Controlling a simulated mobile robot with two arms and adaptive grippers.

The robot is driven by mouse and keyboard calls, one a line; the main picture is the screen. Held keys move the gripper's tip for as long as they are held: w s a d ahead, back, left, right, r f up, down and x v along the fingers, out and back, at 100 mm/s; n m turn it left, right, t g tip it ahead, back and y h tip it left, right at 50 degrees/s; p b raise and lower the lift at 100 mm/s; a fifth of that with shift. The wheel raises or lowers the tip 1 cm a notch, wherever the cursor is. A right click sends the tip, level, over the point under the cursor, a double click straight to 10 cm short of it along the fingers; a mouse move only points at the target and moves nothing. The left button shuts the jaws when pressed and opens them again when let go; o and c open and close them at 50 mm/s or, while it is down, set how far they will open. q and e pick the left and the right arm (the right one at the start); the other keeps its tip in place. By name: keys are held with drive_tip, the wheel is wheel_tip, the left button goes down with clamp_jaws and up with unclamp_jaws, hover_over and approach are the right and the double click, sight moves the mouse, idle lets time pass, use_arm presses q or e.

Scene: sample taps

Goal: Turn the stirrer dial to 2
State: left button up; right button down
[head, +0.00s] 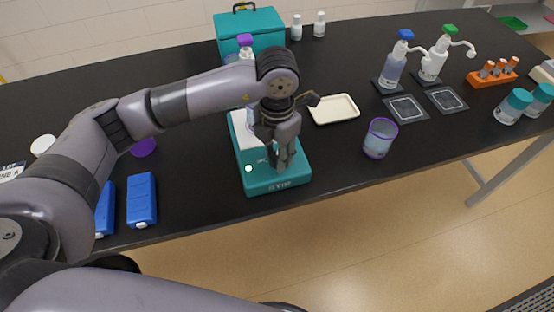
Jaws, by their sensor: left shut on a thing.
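The stirrer (251,180) is a teal box with a white top plate and "STIR" on its front edge. It sits near the front edge of the black table. My left gripper (282,165) points down over the right part of the stirrer's front panel. It is shut on the stirrer dial, which its fingers hide. The dial's setting cannot be read. A small white round spot shows on the panel left of the fingers. My right gripper is not in view.
A beaker with a purple rim (380,138) and a cream tray (334,109) stand right of the stirrer. Blue boxes (142,199) lie to its left. Behind are a teal case (262,24) and a purple-capped bottle (245,42). Pump bottles (393,68) stand further right.

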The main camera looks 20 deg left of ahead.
sight(277, 157)
use_arm(q)
drive_tip(key=shift+m+b, duration=0.55)
drive_tip(key=shift+m, duration=0.05)
drive_tip(key=shift+r, duration=0.1)
drive_tip(key=o, duration=1.2)
wheel_tip(277, 157, up, 12)
drive_tip(key=shift+f, duration=0.1)
idle(0.3)
